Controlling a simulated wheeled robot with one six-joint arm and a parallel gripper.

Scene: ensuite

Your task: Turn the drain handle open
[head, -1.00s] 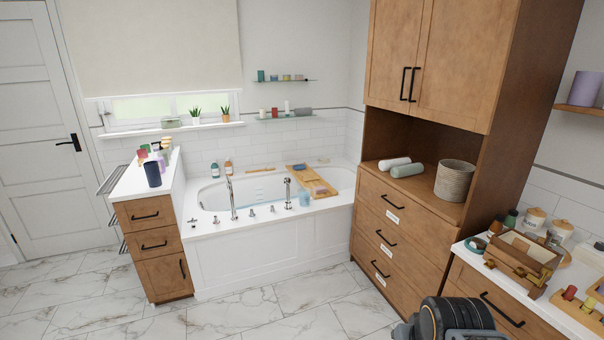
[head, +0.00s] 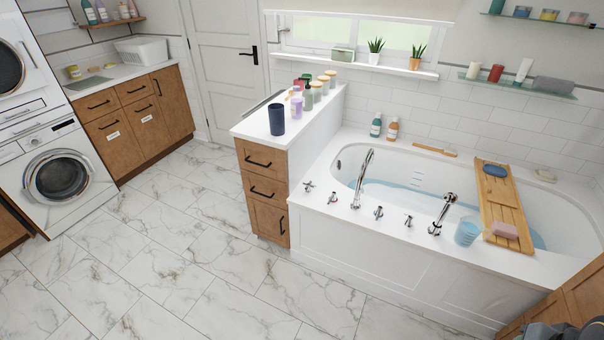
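The white bathtub (head: 375,262) stands under the window and holds bluish water. Several small chrome handles sit along its near rim: one at the left end (head: 307,187), one beside it (head: 332,198), one right of the tall spout (head: 378,212) and another further right (head: 408,220). I cannot tell which is the drain handle or how it is turned. A curved chrome spout (head: 362,178) and a hand shower (head: 442,212) stand among them. My gripper is not in view; only a dark bit of my arm shows at the bottom right corner.
A drawer cabinet (head: 263,192) with bottles and a dark cup (head: 276,119) stands left of the tub. A wooden bath tray (head: 503,214) and a blue cup (head: 467,231) are at the right. A wooden cabinet (head: 585,290) fills the lower right corner. The marble floor (head: 190,260) is clear.

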